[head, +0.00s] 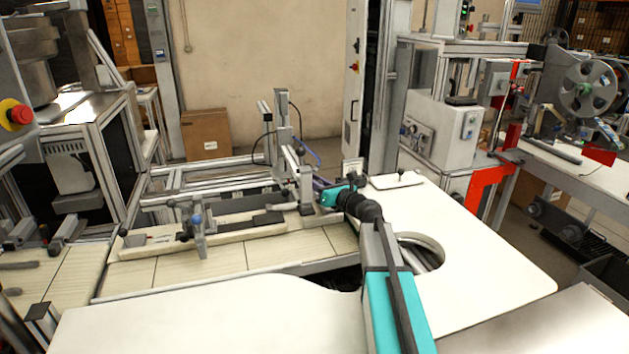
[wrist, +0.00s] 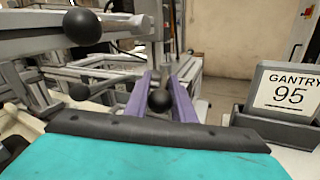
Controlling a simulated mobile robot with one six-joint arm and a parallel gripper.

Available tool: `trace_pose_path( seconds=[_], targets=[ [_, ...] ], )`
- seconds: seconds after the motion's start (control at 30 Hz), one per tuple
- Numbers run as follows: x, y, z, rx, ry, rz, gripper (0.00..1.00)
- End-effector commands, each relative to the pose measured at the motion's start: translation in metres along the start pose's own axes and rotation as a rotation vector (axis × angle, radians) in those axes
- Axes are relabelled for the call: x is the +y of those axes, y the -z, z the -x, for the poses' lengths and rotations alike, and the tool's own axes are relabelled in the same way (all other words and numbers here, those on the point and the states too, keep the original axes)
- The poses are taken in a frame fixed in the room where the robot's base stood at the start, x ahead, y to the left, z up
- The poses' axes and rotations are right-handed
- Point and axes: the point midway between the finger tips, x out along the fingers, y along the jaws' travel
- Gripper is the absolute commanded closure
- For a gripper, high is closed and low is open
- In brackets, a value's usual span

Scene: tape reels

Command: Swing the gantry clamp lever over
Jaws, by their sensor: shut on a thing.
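My gripper (wrist: 160,88) has two purple fingers, seen in the wrist view with a black ball knob (wrist: 159,100) between them. I take this knob to be the end of the gantry clamp lever; its shaft is mostly hidden. In the head view my gripper (head: 319,184) is small and partly hidden behind my wrist, beside the upright of the grey gantry fixture (head: 306,195). A sign reading "GANTRY 95" (wrist: 284,90) stands to the right of the fingers.
Another large black ball knob (wrist: 82,26) on a metal bar is close at upper left, with a smaller one (wrist: 79,91) below. A long pale fixture base (head: 150,250) lies left of the gripper. The white tabletop (head: 480,260) to the right is mostly clear, with a round hole.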

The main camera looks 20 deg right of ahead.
Motion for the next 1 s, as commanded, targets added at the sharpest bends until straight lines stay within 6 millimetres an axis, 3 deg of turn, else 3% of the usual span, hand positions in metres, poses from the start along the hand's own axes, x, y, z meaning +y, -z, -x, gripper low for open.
trace_pose_path(
  seconds=[0.67,0.7,0.8,1.0],
  targets=[
    [-0.0022,0.0060,0.0029,0.009,0.002,0.001,1.00],
    [-0.0023,0.0061,0.0029,0.009,0.002,0.001,0.74],
    [-0.0024,0.0053,0.0027,0.007,0.002,0.001,0.59],
    [-0.0025,0.0030,0.0022,0.004,0.003,0.001,0.59]
  ],
)
